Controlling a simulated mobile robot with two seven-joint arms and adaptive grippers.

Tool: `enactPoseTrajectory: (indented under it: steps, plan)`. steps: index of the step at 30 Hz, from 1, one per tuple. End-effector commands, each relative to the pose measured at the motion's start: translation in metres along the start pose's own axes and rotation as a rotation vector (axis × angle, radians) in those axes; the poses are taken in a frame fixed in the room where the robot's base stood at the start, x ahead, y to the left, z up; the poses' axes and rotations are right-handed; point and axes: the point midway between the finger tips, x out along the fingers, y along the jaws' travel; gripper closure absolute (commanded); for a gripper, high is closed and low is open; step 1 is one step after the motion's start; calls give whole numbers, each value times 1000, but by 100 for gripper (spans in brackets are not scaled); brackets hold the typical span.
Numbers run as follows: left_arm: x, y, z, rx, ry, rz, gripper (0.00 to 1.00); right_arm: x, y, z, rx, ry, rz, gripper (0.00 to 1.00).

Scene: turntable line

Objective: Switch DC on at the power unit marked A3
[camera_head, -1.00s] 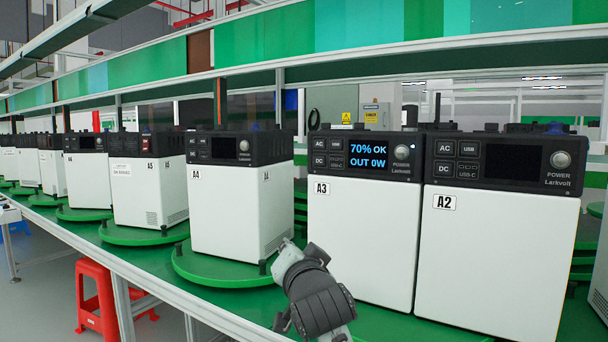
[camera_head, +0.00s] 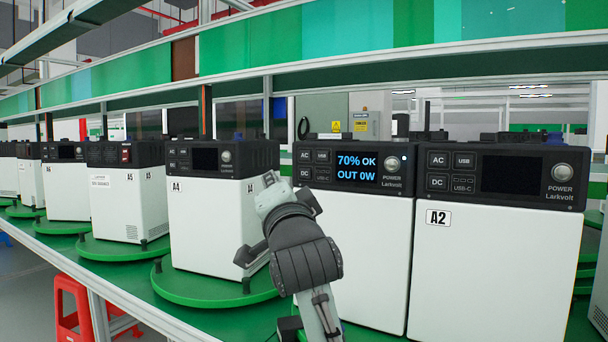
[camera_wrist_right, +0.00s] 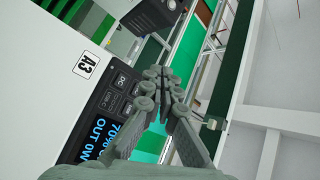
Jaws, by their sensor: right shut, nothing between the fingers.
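The power unit A3 (camera_head: 372,262) is a white box with a black top panel, standing between units A4 and A2. Its lit screen (camera_head: 357,168) reads "70% OK, OUT 0W". Its DC button (camera_head: 305,172) is at the panel's lower left, below AC (camera_head: 305,156). My right gripper (camera_head: 268,181) is at A3's left front, just left of and below the DC button, covering the A3 label in the head view. In the wrist view its fingers (camera_wrist_right: 161,76) are shut and empty, beside the DC button (camera_wrist_right: 122,80); contact cannot be told. The A3 label (camera_wrist_right: 85,65) shows there. My left gripper is not in view.
Unit A2 (camera_head: 487,270) stands close on the right, its screen dark. Unit A4 (camera_head: 215,215) stands left on a green turntable (camera_head: 205,290), its screen dark too. More units line up farther left. A shelf beam (camera_head: 400,60) runs above the units. A red stool (camera_head: 68,305) is below.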

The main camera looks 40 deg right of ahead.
Motion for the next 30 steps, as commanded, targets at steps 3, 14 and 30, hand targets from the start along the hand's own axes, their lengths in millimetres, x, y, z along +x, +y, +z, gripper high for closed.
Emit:
enactPoseTrajectory:
  steps: [3,14,30]
  plan:
    - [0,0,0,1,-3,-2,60,8,7,-6,-4,3,1,100]
    - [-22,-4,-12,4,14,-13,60,44,32,-32,-1,1,2,100]
    - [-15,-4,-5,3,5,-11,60,58,42,-43,0,0,0,100]
